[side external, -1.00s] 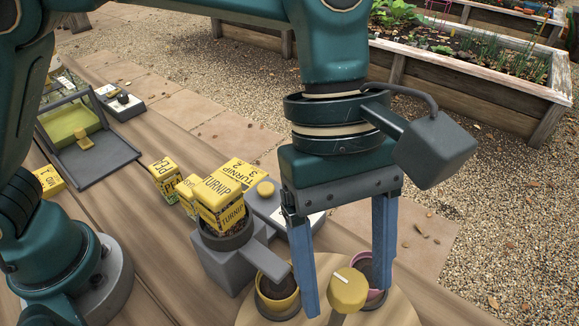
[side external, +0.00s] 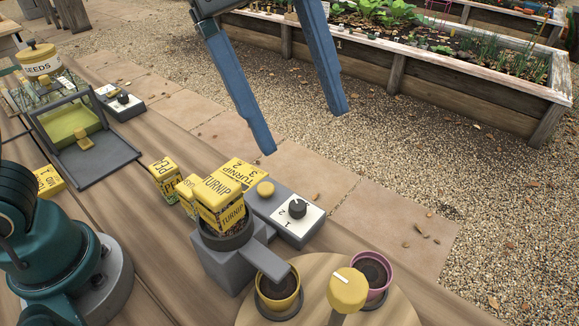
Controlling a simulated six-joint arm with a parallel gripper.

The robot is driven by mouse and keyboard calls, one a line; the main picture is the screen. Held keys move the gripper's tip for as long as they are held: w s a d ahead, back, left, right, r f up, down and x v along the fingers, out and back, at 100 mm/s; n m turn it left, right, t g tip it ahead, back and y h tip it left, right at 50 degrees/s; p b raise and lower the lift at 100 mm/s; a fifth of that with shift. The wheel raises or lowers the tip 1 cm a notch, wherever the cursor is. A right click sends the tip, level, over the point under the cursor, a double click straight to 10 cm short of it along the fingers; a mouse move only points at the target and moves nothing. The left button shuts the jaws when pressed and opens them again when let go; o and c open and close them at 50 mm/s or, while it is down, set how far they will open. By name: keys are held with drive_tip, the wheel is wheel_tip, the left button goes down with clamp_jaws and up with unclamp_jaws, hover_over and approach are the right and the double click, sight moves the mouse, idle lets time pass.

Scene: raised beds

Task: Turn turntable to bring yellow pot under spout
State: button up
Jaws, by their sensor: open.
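The wooden turntable (side external: 312,275) lies at the bottom of the side external view, its front edge cut off. A yellow knob (side external: 347,290) with a white mark stands at its middle. The yellow pot (side external: 276,303), filled with dark soil, sits on the turntable's left part. The grey spout (side external: 262,261) slopes down from the seed dispenser and its end lies over the yellow pot's back rim. A pink pot (side external: 384,289) with soil sits at the turntable's right. My gripper (side external: 307,132) is open and empty, its blue fingers high above and behind the turntable, touching nothing.
The grey dispenser (side external: 213,264) holds a turnip packet (side external: 220,204). Behind it is a control box (side external: 270,214) with a yellow button and a numbered dial. Gravel and raised beds lie beyond.

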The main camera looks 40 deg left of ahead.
drive_tip(key=s+a+m+t+y, duration=0.2)
drive_tip(key=a+m, duration=0.3)
drive_tip(key=a, duration=0.3)
drive_tip(key=s+a+r+m+t+y, duration=0.1)
drive_tip(key=s+a+m+t+y, duration=0.1)
drive_tip(key=a, duration=0.7)
drive_tip(key=shift+s+a+r+m+t, duration=0.3)
drive_tip(key=shift+s+m+t, duration=0.2)
drive_tip(key=shift+s+m, duration=0.85)
drive_tip(key=shift+w, duration=0.1)
